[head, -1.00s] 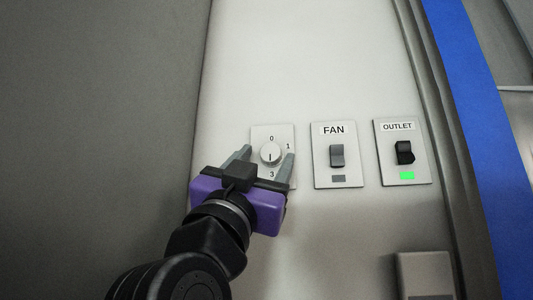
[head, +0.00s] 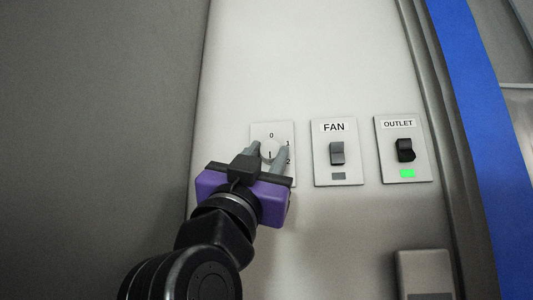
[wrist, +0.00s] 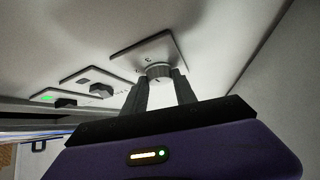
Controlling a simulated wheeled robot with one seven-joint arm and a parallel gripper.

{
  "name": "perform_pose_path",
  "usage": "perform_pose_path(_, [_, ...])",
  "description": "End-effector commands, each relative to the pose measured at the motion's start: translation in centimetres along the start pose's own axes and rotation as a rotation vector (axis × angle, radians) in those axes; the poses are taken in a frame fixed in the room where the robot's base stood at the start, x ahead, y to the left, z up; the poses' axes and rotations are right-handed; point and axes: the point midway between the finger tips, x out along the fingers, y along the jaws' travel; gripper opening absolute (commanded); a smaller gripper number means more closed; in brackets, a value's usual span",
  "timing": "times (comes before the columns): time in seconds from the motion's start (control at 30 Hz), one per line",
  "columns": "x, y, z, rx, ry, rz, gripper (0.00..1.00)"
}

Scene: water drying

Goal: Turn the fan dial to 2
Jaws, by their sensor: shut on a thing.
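The fan dial (head: 270,153) is a round white knob on a square plate (head: 287,130) with the numbers 0, 1 and 2 showing. A dark line on the knob's face runs roughly up and down; which number it marks is unclear. My gripper (head: 268,150) is shut on the dial, with one grey finger on each side. In the wrist view the fingers (wrist: 160,92) close around the dial (wrist: 158,70) below its plate (wrist: 140,48). The lower part of the plate is hidden behind my gripper.
Right of the dial are a FAN switch (head: 337,153) with a dark indicator and an OUTLET switch (head: 405,150) with a lit green indicator. A grey box (head: 427,273) is at the lower right. A dark wall (head: 95,120) stands to the left. The panel above the dial is clear.

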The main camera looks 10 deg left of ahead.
Motion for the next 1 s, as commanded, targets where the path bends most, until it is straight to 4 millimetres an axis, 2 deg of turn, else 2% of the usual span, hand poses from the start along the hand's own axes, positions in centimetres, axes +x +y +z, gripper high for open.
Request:
perform_pose_path(0.27, [0.5, 0.2, -0.3, -0.093, -0.001, -0.087, 0.0])
perform_pose_path(1.0, [0.9, 1.2, -0.7, -0.509, -0.004, -0.502, 0.0])
